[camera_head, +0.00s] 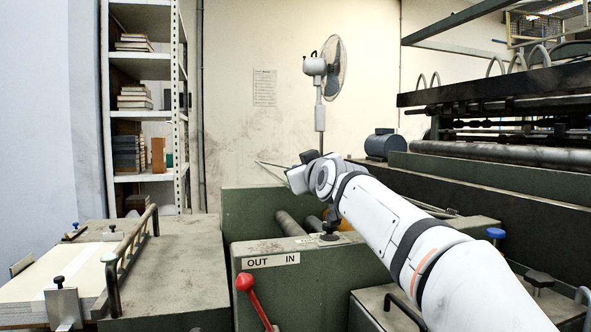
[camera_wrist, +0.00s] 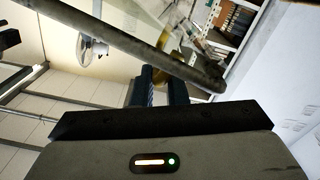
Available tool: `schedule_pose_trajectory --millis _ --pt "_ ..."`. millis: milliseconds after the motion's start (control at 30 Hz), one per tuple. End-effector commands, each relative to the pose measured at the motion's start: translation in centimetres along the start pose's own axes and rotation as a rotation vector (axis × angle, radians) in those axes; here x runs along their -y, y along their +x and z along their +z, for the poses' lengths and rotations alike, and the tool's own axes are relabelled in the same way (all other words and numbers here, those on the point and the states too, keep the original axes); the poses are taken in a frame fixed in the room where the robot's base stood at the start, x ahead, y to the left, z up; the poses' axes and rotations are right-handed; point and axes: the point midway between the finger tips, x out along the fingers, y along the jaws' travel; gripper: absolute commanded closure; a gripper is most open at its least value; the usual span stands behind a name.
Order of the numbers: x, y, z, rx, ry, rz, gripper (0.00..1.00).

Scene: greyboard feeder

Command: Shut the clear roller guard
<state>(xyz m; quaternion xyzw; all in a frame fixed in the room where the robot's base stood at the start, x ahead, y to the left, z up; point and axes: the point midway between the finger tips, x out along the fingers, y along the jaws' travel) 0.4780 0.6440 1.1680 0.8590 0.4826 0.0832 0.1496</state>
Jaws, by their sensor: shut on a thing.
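The clear roller guard is hard to make out; thin edges (camera_head: 272,165) of what looks like its raised pane show left of my wrist in the head view. In the wrist view, a grey bar (camera_wrist: 110,36), apparently the guard's rail, crosses slantwise at my fingertips. My gripper (camera_wrist: 164,70) is shut on it, its two dark fingers reaching up to the bar. In the head view my gripper (camera_head: 292,178) is above the green feeder housing, mostly hidden by my wrist. The grey rollers (camera_head: 291,224) lie below, partly exposed.
A red-knobbed lever (camera_head: 246,284) stands in front of the housing, below the OUT/IN label (camera_head: 271,261). A railed board table (camera_head: 170,258) is at left, shelves (camera_head: 142,68) and a fan (camera_head: 335,68) behind. The large press (camera_head: 500,165) fills the right.

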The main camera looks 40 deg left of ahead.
Motion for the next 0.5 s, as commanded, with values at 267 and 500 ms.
schedule_pose_trajectory --millis 267,500 --pt "-0.12 0.05 0.10 0.002 -0.002 0.002 0.69" --pt "0.41 0.07 -0.19 -0.002 -0.001 -0.004 0.68"
